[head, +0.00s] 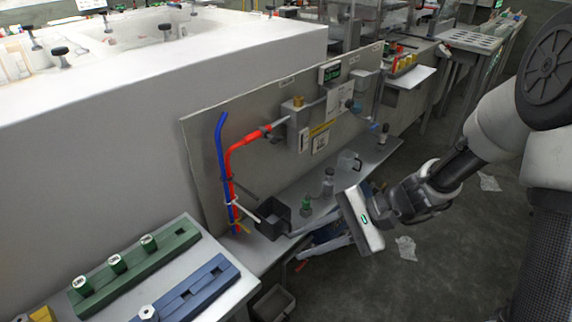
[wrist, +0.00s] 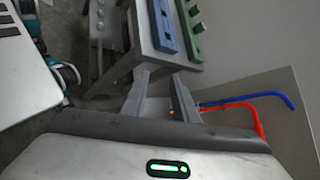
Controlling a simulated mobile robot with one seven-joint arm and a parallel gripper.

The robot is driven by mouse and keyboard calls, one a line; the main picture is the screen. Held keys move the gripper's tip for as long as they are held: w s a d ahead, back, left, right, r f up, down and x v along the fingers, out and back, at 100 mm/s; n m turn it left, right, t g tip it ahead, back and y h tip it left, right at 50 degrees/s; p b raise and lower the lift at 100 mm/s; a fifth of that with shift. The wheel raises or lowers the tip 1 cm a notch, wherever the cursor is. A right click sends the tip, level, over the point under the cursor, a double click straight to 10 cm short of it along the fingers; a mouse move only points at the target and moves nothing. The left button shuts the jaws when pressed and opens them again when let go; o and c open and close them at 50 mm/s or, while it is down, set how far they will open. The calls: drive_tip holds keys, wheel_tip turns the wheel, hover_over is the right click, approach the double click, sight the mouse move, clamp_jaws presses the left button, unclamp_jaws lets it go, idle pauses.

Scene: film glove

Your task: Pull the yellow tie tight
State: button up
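A blue hose (head: 219,150) and a red hose (head: 236,165) run down the left end of an upright grey panel. A yellow tie (head: 242,228) shows low on the hoses, near the bench; its loop is too small to make out. A white tie (head: 236,203) with a tail sits above it. My gripper (head: 293,246) is open and empty, to the right of the ties and apart from them, its fingers pointing left. In the wrist view, the blue hose (wrist: 270,95) and red hose (wrist: 245,104) lie right of my gripper (wrist: 162,82); the yellow tie cannot be made out.
A dark open box (head: 273,217) stands between the ties and my gripper. The grey panel (head: 205,125) rises behind the hoses. Green (head: 140,268) and blue (head: 190,294) blocks lie on a table at left. A dark bin (head: 272,303) is below.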

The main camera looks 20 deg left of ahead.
drive_tip(key=w+a+f+m+t+y, duration=0.1)
drive_tip(key=w+a+f+m+y, duration=0.2)
drive_tip(key=a+f+m+y, duration=0.15)
drive_tip(key=m+t+p, duration=0.3)
drive_tip(key=m+t, duration=0.8)
drive_tip(key=m, duration=0.2)
approach(246, 228)
drive_tip(key=b+x, duration=0.3)
drive_tip(key=x, duration=0.7)
drive_tip(key=shift+a+f, duration=0.1)
drive_tip(key=shift+c, duration=0.3)
clamp_jaws()
drive_tip(key=shift+s, duration=0.1)
